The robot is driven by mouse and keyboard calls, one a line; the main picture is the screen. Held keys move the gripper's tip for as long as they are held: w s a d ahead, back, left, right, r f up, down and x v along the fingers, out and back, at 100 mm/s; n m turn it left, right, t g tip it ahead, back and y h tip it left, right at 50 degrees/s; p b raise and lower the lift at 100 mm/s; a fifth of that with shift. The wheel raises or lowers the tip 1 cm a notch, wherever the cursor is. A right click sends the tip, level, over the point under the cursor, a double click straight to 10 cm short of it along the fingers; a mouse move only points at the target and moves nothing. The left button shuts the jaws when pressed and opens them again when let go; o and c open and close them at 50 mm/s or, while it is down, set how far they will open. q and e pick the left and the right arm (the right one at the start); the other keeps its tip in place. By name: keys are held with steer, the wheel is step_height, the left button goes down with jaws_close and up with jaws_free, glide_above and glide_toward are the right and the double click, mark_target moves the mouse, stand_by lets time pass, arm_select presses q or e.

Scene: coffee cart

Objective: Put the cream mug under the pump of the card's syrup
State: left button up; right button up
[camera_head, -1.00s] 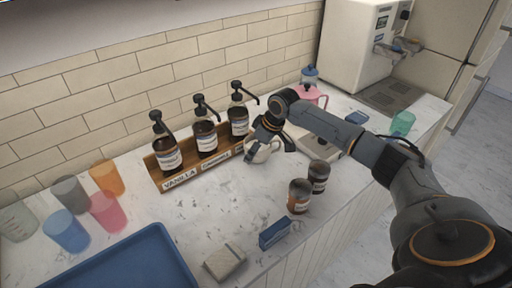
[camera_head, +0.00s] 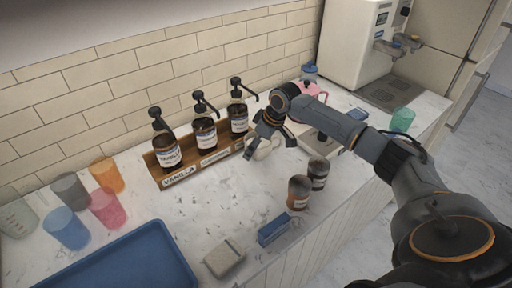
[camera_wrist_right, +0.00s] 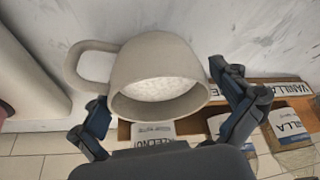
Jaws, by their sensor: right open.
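The cream mug (camera_head: 262,149) stands on the counter by the right end of the syrup rack, partly hidden by my right gripper (camera_head: 267,152). In the right wrist view the mug (camera_wrist_right: 158,70) lies between the spread fingers of my right gripper (camera_wrist_right: 160,92), its handle to the left. The fingers are open. Three pump bottles stand in the rack: vanilla (camera_head: 166,151), a middle one (camera_head: 205,135), and a right one (camera_head: 238,118) whose spout points toward the mug's side. I see no readable order card. My left gripper is out of view.
The wooden rack (camera_head: 157,171) stands before the tiled wall. Two brown jars (camera_head: 298,193), a blue box (camera_head: 273,230) and a pale block (camera_head: 225,258) are near the front edge. Colored cups (camera_head: 66,230) and a blue tray (camera_head: 120,268) are left. The counter's middle is clear.

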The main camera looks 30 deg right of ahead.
mark_target(269, 153)
steer(key=b+v, duration=0.1)
steer(key=v, duration=1)
steer(key=shift+s+r, duration=0.1)
steer(key=shift+r, duration=0.05)
